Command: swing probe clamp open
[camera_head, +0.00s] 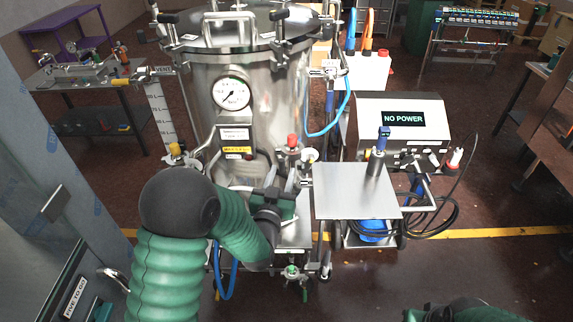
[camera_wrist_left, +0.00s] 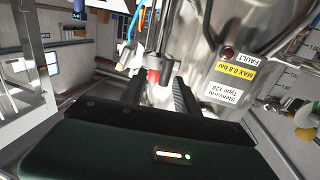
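A steel vessel (camera_head: 270,85) with a round gauge (camera_head: 233,94) stands in front of me. A red-capped fitting (camera_head: 292,142) sits low on its front. My left gripper (camera_head: 297,178) is just below this fitting. In the left wrist view its two dark fingers (camera_wrist_left: 158,82) are apart, with a red part (camera_wrist_left: 153,76) showing between and beyond them. I see no contact. I cannot tell which part is the probe clamp. A blue-topped probe-like piece (camera_head: 383,138) stands upright at the steel plate (camera_head: 355,192). Only part of my right arm shows, at the bottom right; its gripper is out of view.
A blue hose (camera_head: 327,128) hangs by the vessel. Open floor (camera_head: 500,270) lies at the right.

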